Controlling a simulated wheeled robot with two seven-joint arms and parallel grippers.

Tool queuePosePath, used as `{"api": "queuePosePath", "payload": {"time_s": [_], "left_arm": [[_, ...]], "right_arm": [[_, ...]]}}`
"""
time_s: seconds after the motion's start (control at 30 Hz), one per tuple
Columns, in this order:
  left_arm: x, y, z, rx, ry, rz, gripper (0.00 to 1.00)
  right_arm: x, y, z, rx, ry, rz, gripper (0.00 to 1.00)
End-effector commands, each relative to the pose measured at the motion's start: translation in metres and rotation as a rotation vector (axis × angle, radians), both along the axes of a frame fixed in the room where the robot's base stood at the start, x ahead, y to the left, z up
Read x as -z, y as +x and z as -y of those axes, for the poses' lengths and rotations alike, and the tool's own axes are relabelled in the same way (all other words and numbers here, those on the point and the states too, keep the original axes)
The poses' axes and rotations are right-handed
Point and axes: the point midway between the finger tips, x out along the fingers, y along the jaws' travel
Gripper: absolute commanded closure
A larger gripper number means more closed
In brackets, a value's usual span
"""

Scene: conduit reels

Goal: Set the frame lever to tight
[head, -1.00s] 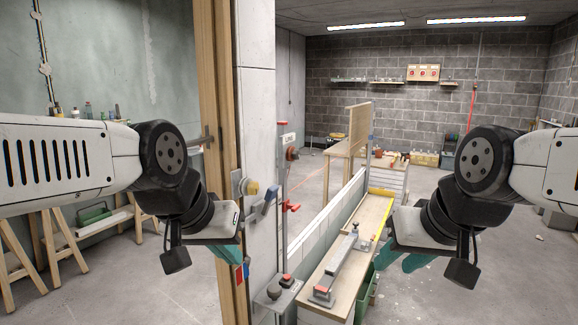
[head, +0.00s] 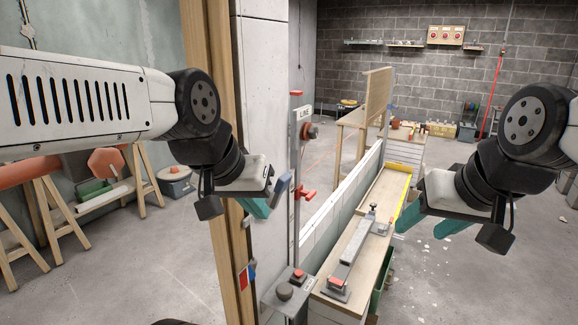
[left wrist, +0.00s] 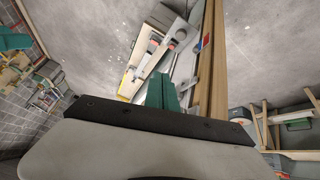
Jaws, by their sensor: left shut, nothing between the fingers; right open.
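A blue-grey lever handle (head: 281,186) shows on the end of the concrete wall, just right of my left gripper. My left gripper (head: 260,208) is shut and empty, and its body hides the lever's mount; I cannot tell whether they touch. The left gripper's teal fingers also show in the left wrist view (left wrist: 161,92). The lever's setting marks are not readable. My right gripper (head: 428,224) is open and empty over the floor, right of the bench.
A post (head: 296,160) with a LINE sign and red handle (head: 305,193) stands right of the wall. A box with a red button (head: 298,275) is below it. A long wooden bench (head: 365,240) carries a grey tool. A wooden door frame (head: 222,160) is left of the wall.

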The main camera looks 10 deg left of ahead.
Motion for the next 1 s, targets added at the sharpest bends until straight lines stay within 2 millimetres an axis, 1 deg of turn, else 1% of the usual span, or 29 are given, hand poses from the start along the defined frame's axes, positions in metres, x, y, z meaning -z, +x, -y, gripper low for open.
{"api": "queuePosePath", "payload": {"time_s": [0.07, 0.17, 0.27, 0.3, 0.37, 0.4, 0.47, 0.5, 0.6, 0.7, 0.83, 1.0], "left_arm": [[-0.007, 0.008, -0.001, -0.029, -0.011, -0.024, 1.00], [-0.022, 0.029, -0.003, -0.115, -0.035, -0.089, 1.00], [-0.042, 0.063, -0.006, -0.263, -0.068, -0.186, 1.00], [-0.050, 0.079, -0.007, -0.335, -0.078, -0.228, 1.00], [-0.059, 0.103, -0.009, -0.451, -0.092, -0.288, 1.00], [-0.064, 0.120, -0.009, -0.532, -0.099, -0.323, 1.00], [-0.069, 0.144, -0.009, -0.655, -0.104, -0.370, 1.00], [-0.072, 0.159, -0.009, -0.735, -0.107, -0.397, 1.00], [-0.073, 0.192, -0.009, -0.922, -0.107, -0.445, 1.00], [-0.072, 0.217, -0.008, -1.075, -0.106, -0.471, 1.00], [-0.069, 0.235, -0.007, -1.202, -0.103, -0.483, 1.00], [-0.068, 0.242, -0.007, -1.255, -0.104, -0.486, 1.00]], "right_arm": [[0.000, 0.000, 0.000, 0.000, 0.000, 0.000, 0.41], [0.000, 0.000, 0.000, 0.000, 0.000, 0.000, 0.41], [0.000, 0.000, 0.000, 0.000, 0.000, 0.000, 0.41], [0.000, 0.000, 0.000, 0.000, 0.000, 0.000, 0.41], [0.000, 0.000, 0.000, 0.000, 0.000, 0.000, 0.41], [0.000, 0.000, 0.000, 0.000, 0.000, 0.000, 0.41], [0.000, 0.000, 0.000, 0.000, 0.000, 0.000, 0.41], [0.000, 0.000, 0.000, 0.000, 0.000, 0.000, 0.41], [0.000, 0.000, 0.000, 0.000, 0.000, 0.000, 0.41], [0.000, 0.000, 0.000, 0.000, 0.000, 0.000, 0.41], [0.000, 0.000, 0.000, 0.000, 0.000, 0.000, 0.41], [0.000, 0.000, 0.000, 0.000, 0.000, 0.000, 0.41]]}}
